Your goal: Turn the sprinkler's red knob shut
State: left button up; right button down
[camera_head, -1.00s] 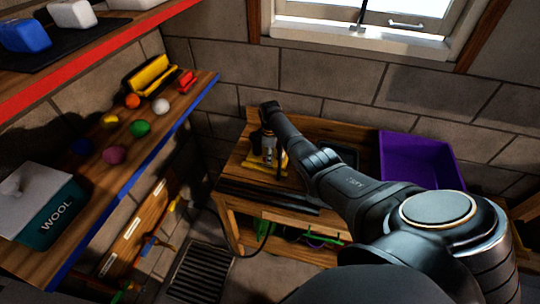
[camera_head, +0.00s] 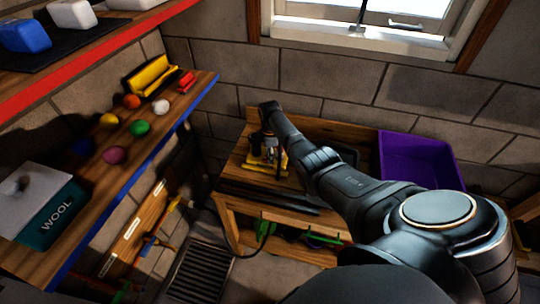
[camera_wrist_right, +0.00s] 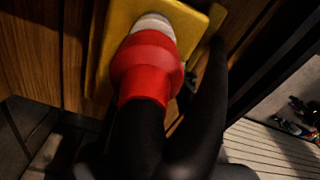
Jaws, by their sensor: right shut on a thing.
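The sprinkler's yellow base (camera_head: 281,167) sits on the wooden bench near its back left, partly hidden by my arm. In the right wrist view the red knob (camera_wrist_right: 147,68) is large and close, with a white part beyond it and the yellow base (camera_wrist_right: 202,20) behind. My right gripper (camera_head: 268,148) reaches down to the sprinkler from above. Its dark fingers (camera_wrist_right: 172,118) are at the near end of the red knob and shut on it. The exact contact is hard to see. My left gripper is not in view.
A purple bin (camera_head: 412,172) stands to the right on the wooden bench (camera_head: 233,169). Dark bars (camera_head: 270,198) lie along the bench's front. A drain grate (camera_head: 203,270) lies on the floor.

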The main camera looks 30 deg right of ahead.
jog(key=c, duration=1.3)
grip_release()
jog(key=shift+c, duration=0.2)
notch_tip(320, 180, up, 12)
